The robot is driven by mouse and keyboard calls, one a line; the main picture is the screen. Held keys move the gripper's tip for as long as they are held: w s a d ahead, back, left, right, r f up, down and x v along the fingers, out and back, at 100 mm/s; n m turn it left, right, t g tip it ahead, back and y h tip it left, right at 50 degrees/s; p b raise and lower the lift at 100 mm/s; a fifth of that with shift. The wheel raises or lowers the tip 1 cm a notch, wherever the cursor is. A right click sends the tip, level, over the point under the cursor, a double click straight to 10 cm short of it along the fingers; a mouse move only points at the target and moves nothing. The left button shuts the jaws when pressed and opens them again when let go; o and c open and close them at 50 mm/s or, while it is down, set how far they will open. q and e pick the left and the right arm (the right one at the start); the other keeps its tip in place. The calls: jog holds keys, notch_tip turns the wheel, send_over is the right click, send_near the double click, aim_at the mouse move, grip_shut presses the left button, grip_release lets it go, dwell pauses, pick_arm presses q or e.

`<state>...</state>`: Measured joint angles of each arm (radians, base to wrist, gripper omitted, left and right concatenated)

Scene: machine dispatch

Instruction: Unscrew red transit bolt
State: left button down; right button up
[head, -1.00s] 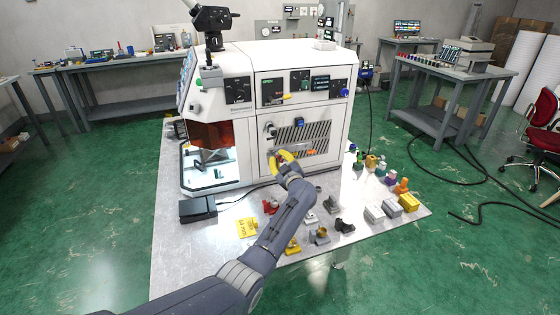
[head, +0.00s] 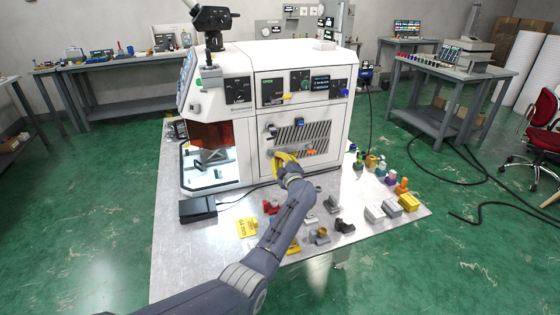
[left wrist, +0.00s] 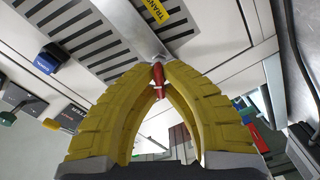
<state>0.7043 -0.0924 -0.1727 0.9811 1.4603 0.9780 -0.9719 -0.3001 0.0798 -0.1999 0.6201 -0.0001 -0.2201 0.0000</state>
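The red transit bolt (left wrist: 158,82) shows in the left wrist view, below a grey metal bar on the white machine's slotted front panel. My left gripper (left wrist: 157,72) has its yellow ribbed fingers drawn together at the tips, with the bolt between them. In the head view my left gripper (head: 282,160) is at the lower front panel of the machine (head: 262,135), and it hides the bolt there. A yellow label with partly readable lettering (left wrist: 160,9) is beside the bar. My right gripper is in neither view.
A blue knob (left wrist: 48,60) protrudes from the panel near the gripper. The table's front left is clear.

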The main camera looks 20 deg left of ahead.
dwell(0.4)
pick_arm(q)
jog(key=n, duration=0.5)
dwell(0.3)
jog(key=c, duration=1.5)
grip_release()
jog(key=shift+f, duration=0.1)
jog(key=shift+v, duration=2)
